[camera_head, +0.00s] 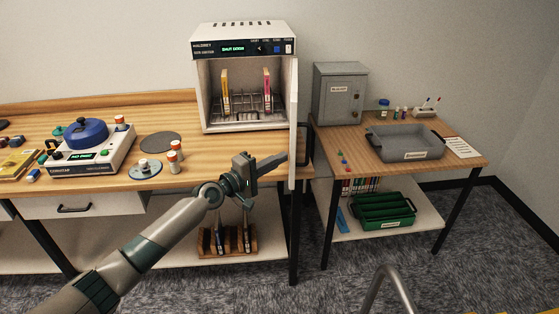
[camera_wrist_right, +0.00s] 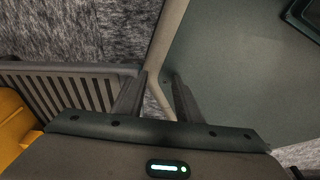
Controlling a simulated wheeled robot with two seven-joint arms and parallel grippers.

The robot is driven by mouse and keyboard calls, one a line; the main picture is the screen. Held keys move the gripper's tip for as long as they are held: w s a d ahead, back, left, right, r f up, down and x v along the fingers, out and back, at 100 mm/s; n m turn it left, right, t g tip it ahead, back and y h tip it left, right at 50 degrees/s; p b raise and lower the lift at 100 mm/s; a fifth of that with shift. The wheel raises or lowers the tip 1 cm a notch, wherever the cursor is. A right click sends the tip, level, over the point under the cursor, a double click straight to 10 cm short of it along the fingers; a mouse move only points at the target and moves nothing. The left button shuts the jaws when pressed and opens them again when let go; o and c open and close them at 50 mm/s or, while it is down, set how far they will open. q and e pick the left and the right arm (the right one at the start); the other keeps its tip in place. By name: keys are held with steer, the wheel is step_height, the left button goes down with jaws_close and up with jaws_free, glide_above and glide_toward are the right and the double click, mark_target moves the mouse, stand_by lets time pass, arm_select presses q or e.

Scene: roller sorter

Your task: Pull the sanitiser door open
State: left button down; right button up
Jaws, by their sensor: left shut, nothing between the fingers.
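The sanitiser (camera_head: 240,41) is a white cabinet with a dark control panel and a lit green display, at the back of the long bench. Its door (camera_head: 294,110) stands open at the right side, swung outward and seen nearly edge-on. The door's dark handle (camera_head: 305,145) shows on its right, outer face. My left gripper (camera_head: 283,158) is shut and empty, at the inner side of the door near its lower part. I cannot tell whether it touches the door. My right gripper (camera_wrist_right: 159,92) is open and empty in the right wrist view, away from the sanitiser.
Inside the sanitiser a wire rack (camera_head: 240,103) holds a yellow and a pink-and-yellow upright item. A side table (camera_head: 380,160) at right carries a grey metal box (camera_head: 340,95) and a grey tray (camera_head: 405,142).

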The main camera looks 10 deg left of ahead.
mark_target(306, 160)
arm_select(q)
steer(key=shift+a, duration=0.1)
arm_select(e)
steer(key=shift+w+a, duration=0.1)
steer(key=shift+w, duration=0.2)
steer(key=shift+r, duration=0.1)
